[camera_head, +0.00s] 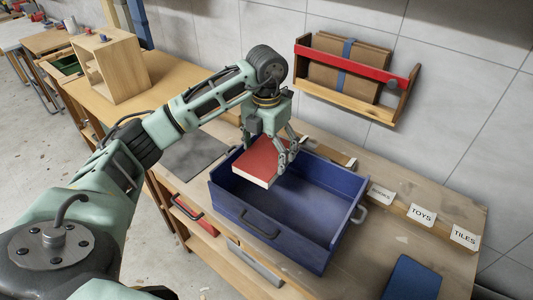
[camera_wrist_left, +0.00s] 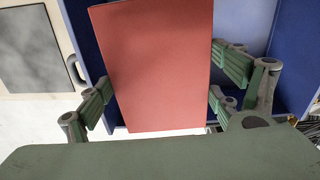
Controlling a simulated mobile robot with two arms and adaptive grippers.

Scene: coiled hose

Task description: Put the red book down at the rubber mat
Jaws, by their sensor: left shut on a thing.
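The red book (camera_head: 258,162) has a red cover and pale page edges. My left gripper (camera_head: 285,152) is shut on it and holds it over the left part of the blue crate. In the left wrist view the red book (camera_wrist_left: 155,65) sits between the finger pads of my left gripper (camera_wrist_left: 160,92). A flat grey mat (camera_head: 193,153), which looks like the rubber mat, lies bare on the bench to the left of the crate. It also shows at the upper left of the left wrist view (camera_wrist_left: 30,50). My right gripper is not in view.
The open blue crate (camera_head: 340,186) with metal handles stands beside the mat. A wooden cabinet (camera_head: 112,68) stands on the bench farther left. A blue item (camera_head: 411,278) lies at the right front. A wall rack (camera_head: 345,105) holds brown boards above the bench.

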